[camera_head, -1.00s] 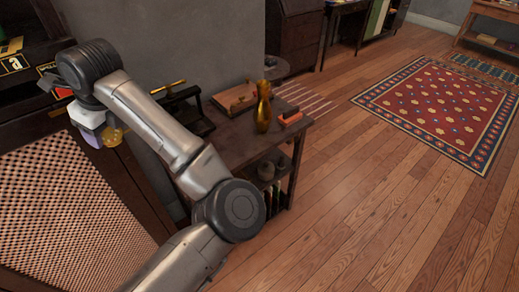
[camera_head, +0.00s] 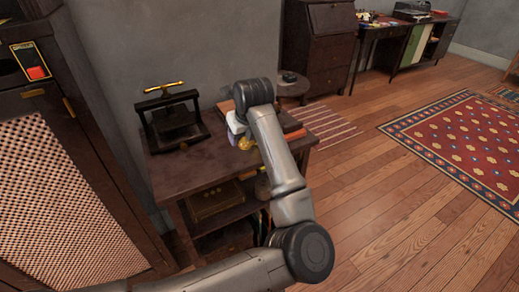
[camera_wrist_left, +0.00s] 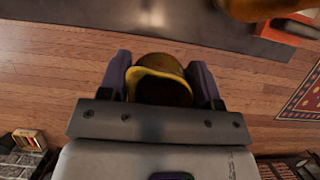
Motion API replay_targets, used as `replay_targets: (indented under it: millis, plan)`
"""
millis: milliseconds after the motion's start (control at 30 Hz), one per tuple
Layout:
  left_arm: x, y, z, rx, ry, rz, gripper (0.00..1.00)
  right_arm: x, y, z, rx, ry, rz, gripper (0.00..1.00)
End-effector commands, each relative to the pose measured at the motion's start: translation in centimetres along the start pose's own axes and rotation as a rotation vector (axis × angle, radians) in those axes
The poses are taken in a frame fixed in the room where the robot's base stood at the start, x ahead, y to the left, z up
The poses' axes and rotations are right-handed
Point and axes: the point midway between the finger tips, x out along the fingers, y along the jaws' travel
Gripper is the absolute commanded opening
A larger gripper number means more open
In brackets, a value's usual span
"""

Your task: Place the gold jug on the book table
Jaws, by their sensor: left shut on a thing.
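My left gripper (camera_head: 240,130) is over the book table (camera_head: 185,168), a dark wooden table with a lower shelf. It is shut on the gold jug (camera_head: 246,144), which shows only as a small gold patch below the wrist. In the left wrist view the jug (camera_wrist_left: 160,88) sits between the two dark fingers, its rim facing the camera. In that view floor shows around the jug, and the table top (camera_wrist_left: 180,22) lies toward the upper edge. The jug's height above the table is hard to tell. My right gripper is not in view.
A black book press (camera_head: 175,122) with a gold handle stands on the table's left part. A red book (camera_head: 294,134) lies at its right end. A gold vessel (camera_wrist_left: 258,8) shows at the wrist view's top; my arm hides it in the head view. Tall cabinet (camera_head: 60,150) at left.

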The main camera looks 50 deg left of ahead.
Motion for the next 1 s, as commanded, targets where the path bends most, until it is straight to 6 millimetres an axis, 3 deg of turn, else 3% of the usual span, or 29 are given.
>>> replay_targets:
  millis: [167,600,800,1000]
  plan:
    - [0.8,-0.6,1.0,0.007,-0.001,-0.004,0.33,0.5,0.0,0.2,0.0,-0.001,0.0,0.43]
    - [8.7,2.4,6.2,-0.006,-0.001,0.003,0.33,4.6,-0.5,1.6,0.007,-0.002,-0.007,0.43]
    - [10.4,3.0,7.6,-0.004,0.0,0.002,0.33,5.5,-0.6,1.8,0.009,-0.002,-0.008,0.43]
    - [10.8,3.2,8.0,-0.003,0.0,0.0,0.33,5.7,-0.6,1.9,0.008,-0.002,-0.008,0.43]
